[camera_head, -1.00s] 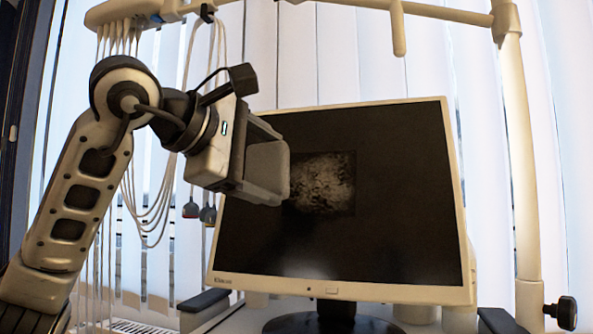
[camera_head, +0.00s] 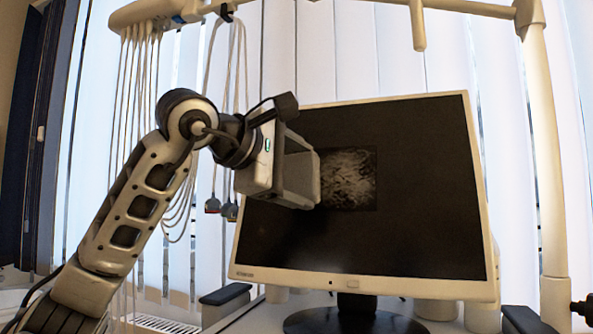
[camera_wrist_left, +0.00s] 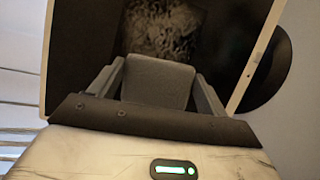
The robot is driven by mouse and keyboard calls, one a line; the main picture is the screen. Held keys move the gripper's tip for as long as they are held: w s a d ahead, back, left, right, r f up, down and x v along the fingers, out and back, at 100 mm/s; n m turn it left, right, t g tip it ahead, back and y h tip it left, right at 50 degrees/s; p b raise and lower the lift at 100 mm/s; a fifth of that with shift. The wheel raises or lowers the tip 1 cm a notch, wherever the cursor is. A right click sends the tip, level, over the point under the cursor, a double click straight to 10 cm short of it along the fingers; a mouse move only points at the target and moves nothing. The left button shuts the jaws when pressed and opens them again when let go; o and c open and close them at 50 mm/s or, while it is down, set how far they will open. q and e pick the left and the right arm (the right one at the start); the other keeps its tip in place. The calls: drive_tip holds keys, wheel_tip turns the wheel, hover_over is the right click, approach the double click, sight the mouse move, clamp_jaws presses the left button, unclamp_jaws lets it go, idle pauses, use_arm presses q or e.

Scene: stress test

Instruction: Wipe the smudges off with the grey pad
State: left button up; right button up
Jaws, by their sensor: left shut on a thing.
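A monitor (camera_head: 420,220) with a dark screen and a pale frame stands tilted in the head view. A grey, streaky smudge patch (camera_head: 350,178) lies on its screen, left of and above the middle. The patch also shows in the left wrist view (camera_wrist_left: 160,28). My left gripper (camera_head: 290,172) is shut on the grey pad (camera_head: 304,182), in front of the screen's left part. The pad (camera_wrist_left: 158,80) sits between both fingers in the left wrist view. It overlaps the patch's left edge in the head view; I cannot tell if it touches the screen. My right gripper is not in view.
A pale frame (camera_head: 545,150) rises at right, with a bar across the top. Cables (camera_head: 135,75) hang at left behind my arm. The monitor's dark round base (camera_head: 350,322) stands below. Blinds hang behind.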

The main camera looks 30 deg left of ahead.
use_arm(q)
drive_tip(key=shift+w+a+f, duration=0.1)
drive_tip(key=shift+w, duration=0.25)
idle(0.5)
drive_tip(key=shift+w+a+f, duration=0.15)
drive_tip(key=shift+w+f, duration=0.05)
drive_tip(key=shift+w, duration=0.4)
drive_tip(key=shift+w+d+p, duration=0.15)
drive_tip(key=shift+d+p, duration=0.2)
drive_tip(key=shift+d, duration=0.45)
drive_tip(key=shift+w+d+p, duration=0.1)
drive_tip(key=shift+d+p, duration=0.25)
drive_tip(key=shift+d, duration=0.45)
drive_tip(key=shift+w+d+p, duration=0.15)
drive_tip(key=shift+d, duration=0.35)
drive_tip(key=shift+w+d+p, duration=0.15)
drive_tip(key=shift+d, duration=0.35)
drive_tip(key=shift+w+d+p, duration=0.15)
drive_tip(key=shift+w+d, duration=0.05)
drive_tip(key=shift+d, duration=0.5)
drive_tip(key=shift+w+d+p, duration=0.15)
drive_tip(key=shift+w+d, duration=0.05)
drive_tip(key=shift+d, duration=0.5)
drive_tip(key=shift+w+d+p, duration=0.15)
drive_tip(key=shift+w+d, duration=0.05)
drive_tip(key=shift+d, duration=0.5)
drive_tip(key=shift+w+d, duration=0.15)
drive_tip(key=shift+d, duration=0.45)
drive_tip(key=shift+f, duration=0.1)
